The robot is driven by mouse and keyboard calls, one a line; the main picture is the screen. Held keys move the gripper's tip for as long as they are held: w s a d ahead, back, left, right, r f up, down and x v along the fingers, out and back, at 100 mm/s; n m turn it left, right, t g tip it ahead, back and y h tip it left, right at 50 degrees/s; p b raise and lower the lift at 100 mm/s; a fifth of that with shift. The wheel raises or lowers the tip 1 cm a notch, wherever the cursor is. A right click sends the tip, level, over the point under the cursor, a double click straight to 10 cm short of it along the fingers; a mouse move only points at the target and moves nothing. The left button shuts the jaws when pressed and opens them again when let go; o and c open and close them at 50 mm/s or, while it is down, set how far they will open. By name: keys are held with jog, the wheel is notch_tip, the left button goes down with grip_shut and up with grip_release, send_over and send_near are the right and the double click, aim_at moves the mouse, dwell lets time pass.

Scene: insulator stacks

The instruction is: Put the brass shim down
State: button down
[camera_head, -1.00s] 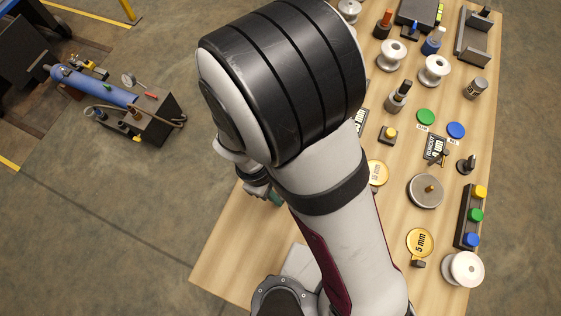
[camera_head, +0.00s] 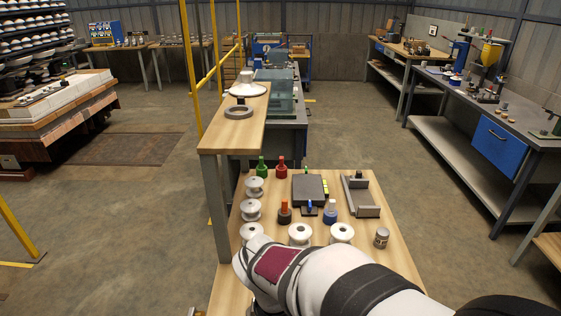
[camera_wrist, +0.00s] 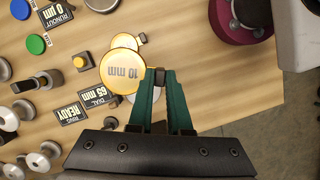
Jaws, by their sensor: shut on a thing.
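The brass shim (camera_wrist: 118,72) is a flat yellow disc marked "10 mm", shown in the wrist view just left of my fingertips. How high the shim is above the table I cannot tell. In the head view my arm hides the gripper and the shim.
On the wooden table (camera_wrist: 215,85), a yellow-topped block (camera_wrist: 80,62), a "DIAL 65 mm" card (camera_wrist: 98,90) and a "RING READY" card (camera_wrist: 68,115) lie left of the shim. Bare wood shows right of my fingers. White spools (camera_head: 300,234) stand farther along the table.

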jog(key=w+d+r+m, duration=0.1)
jog(key=w+m, duration=0.1)
jog(key=w+d+r+m+g, duration=0.1)
jog(key=w+r+m, duration=0.1)
jog(key=w+r+m+y, duration=0.1)
jog(key=r+m, duration=0.1)
jog(key=shift+w+d+r, duration=0.15)
jog(key=shift+w+d, duration=0.25)
jog(key=w+d+r+m+g+y, duration=0.1)
jog(key=w+d+r+m+y, duration=0.1)
jog(key=w+d+r+m, duration=0.4)
jog(key=s+d+f+m, duration=0.1)
jog(key=s+d+f, duration=0.1)
jog(key=d+f, duration=0.4)
jog(key=s+d+f, duration=0.2)
jog(key=d+f, duration=0.1)
jog(key=f, duration=0.6)
jog(key=w+a+f, duration=0.2)
jog(key=a, duration=0.1)
jog(key=w+a+f, duration=0.2)
jog(key=a, duration=0.1)
jog(key=w+a+f, duration=0.2)
jog(key=f, duration=0.1)
jog(key=shift+w+a, duration=0.15)
jog(key=shift+a, duration=0.25)
jog(key=shift+w+f, duration=0.1)
jog(key=shift+f, duration=1.85)
